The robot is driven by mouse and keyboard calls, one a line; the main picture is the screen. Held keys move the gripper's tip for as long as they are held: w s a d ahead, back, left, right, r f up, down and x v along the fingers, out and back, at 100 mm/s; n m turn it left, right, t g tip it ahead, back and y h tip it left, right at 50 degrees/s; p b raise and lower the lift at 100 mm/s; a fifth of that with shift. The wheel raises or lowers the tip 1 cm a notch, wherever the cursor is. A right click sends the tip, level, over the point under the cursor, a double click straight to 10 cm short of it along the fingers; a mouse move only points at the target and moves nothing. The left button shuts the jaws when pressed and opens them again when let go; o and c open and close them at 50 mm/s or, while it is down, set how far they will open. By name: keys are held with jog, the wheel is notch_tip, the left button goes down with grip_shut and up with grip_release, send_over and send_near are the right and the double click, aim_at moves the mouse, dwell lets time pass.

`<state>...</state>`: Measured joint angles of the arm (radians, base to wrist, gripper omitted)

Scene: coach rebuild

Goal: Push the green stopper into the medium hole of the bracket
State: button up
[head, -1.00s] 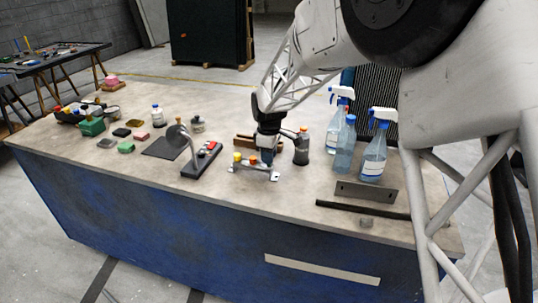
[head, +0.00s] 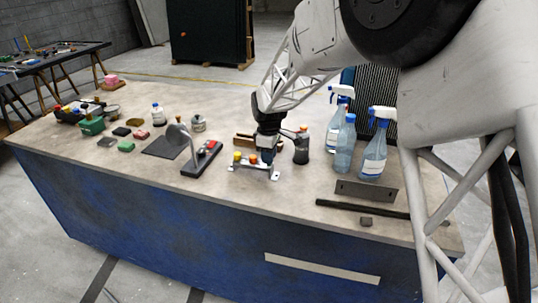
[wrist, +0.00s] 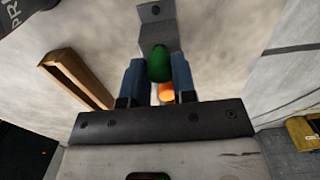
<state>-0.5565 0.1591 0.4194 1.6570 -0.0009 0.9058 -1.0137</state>
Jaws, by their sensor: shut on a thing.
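The green stopper (wrist: 159,65) sits between the two blue fingers of my gripper (head: 267,158) in the wrist view, and the gripper is shut on it. The grey metal bracket (wrist: 155,32) shows behind and under the stopper. In the head view the bracket (head: 274,175) stands on the bench, with a yellow stopper (head: 237,156) and an orange stopper (head: 252,159) at its left and middle. My gripper is over its right part. The orange stopper also shows low between the fingers in the wrist view (wrist: 166,93). The hole under the green stopper is hidden, so I cannot tell how deep it sits.
A brown wooden piece (wrist: 75,75) lies beside the bracket. A dark bottle (head: 301,150) and spray bottles (head: 373,160) stand to the right. A black stand with a round disc (head: 200,162) is close on the left.

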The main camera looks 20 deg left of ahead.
jog(key=shift+f, duration=0.35)
dwell(0.5)
jog(key=o, duration=1.4)
jog(key=shift+o, duration=0.2)
jog(key=shift+r, duration=0.1)
jog(key=shift+r, duration=2.9)
jog(key=shift+c, duration=0.2)
